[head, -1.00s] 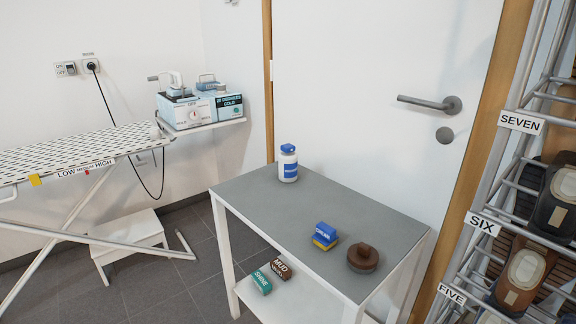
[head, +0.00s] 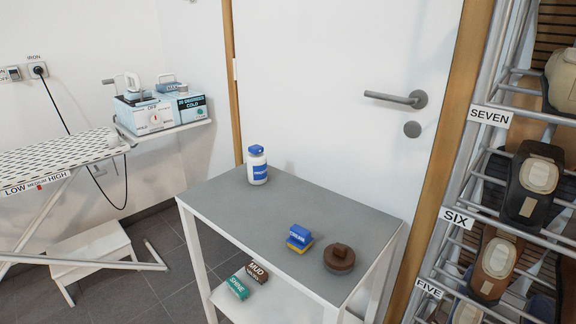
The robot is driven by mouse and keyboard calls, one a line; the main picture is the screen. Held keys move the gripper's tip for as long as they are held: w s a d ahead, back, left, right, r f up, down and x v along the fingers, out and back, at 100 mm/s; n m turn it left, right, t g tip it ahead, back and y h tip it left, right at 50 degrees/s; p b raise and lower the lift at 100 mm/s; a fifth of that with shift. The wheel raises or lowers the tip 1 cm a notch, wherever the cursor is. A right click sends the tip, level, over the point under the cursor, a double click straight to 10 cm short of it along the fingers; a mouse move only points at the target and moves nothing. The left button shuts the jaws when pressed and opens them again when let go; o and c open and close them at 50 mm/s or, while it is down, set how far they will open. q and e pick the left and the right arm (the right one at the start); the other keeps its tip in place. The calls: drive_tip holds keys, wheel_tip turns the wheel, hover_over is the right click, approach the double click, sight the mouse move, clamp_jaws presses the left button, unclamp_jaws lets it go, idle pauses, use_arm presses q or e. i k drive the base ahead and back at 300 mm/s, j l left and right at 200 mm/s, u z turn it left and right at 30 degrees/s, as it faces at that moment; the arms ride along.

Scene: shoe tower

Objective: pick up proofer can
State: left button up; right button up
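A white can with a blue cap and a blue label (head: 257,166) stands upright at the back left of the small grey-topped table (head: 220,206). Its label is too small to read for sure, so I cannot tell if it is the proofer can. Neither of my grippers is in the head view, and nothing touches the can.
On the same table sit a blue-and-yellow box (head: 300,238) and a round brown tin (head: 339,258). The lower shelf holds a brown box (head: 257,272) and a green box (head: 237,287). An ironing board (head: 50,160) is left; a shoe rack (head: 455,215) is right.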

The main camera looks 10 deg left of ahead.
sight(257, 167)
drive_tip(key=i+j+z, duration=0.15)
drive_tip(key=j, duration=0.25)
drive_tip(key=i+j+z, duration=0.15)
drive_tip(key=j, duration=0.2)
drive_tip(key=j+z, duration=0.15)
drive_tip(key=j, duration=0.25)
drive_tip(key=i+j+z, duration=0.15)
drive_tip(key=j, duration=0.3)
